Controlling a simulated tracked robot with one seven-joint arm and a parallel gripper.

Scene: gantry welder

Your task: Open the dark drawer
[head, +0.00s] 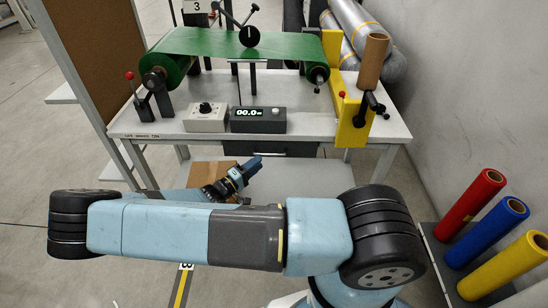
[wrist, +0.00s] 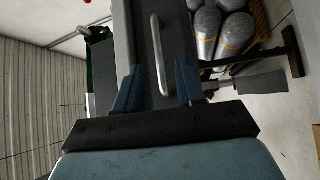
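The dark drawer (head: 290,149) sits under the right half of the workbench in the head view; only part of it shows, and it looks shut. Its dark front (wrist: 178,40) fills the upper middle of the wrist view. A pale metal bar handle (wrist: 157,50) runs nearly upright there. My gripper (wrist: 157,85) is open, with one blue finger on each side of the handle's lower end. The fingers look apart from the handle; I cannot tell whether they reach around it. In the head view my gripper (head: 252,165) is just in front of the bench, below the top.
The workbench (head: 320,125) bears a green belt (head: 220,46), a control box (head: 205,118) and a display box (head: 258,120). A cardboard box (head: 210,175) lies on the lower shelf. Red, blue and yellow rolls (head: 498,228) stand at the right by the wall.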

